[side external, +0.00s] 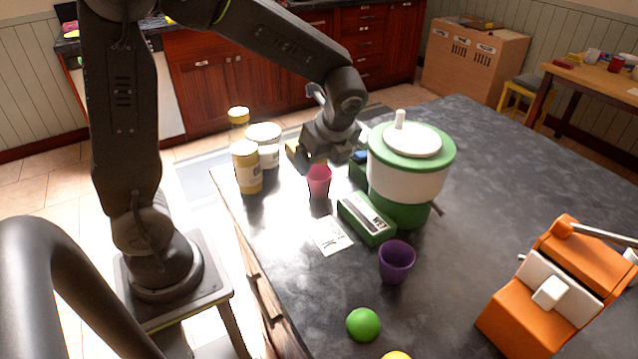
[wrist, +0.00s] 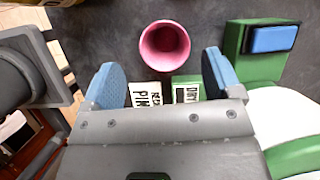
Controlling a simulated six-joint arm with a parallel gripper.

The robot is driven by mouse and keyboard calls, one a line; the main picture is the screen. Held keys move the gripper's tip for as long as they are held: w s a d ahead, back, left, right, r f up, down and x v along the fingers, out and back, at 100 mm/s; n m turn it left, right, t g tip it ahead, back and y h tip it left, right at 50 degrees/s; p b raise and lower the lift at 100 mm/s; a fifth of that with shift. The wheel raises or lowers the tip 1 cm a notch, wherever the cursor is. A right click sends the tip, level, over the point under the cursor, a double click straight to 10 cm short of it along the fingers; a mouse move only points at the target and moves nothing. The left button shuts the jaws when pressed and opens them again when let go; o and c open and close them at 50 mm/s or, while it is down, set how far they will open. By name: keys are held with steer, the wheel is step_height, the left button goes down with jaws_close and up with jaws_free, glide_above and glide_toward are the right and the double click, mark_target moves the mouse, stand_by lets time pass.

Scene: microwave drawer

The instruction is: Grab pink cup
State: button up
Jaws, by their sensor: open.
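My gripper (side external: 322,158) is open and empty, close above and behind the cup in the side view. In the wrist view the fingers of my gripper (wrist: 160,75) are spread wider than the cup, and neither is seen touching it.
A green and white pot-like machine (side external: 411,170) stands close right of the cup. A green box (side external: 367,219) and a white card (side external: 332,235) lie in front. A purple cup (side external: 396,261), a green ball (side external: 363,324), jars (side external: 247,166) and an orange machine (side external: 550,290) stand around.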

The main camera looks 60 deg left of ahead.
mark_target(317, 177)
steer(key=x, duration=0.7)
steer(key=shift+w+d+f, duration=0.15)
steer(key=shift+w+f, duration=0.1)
steer(key=shift+f, duration=0.05)
steer(key=c, duration=1)
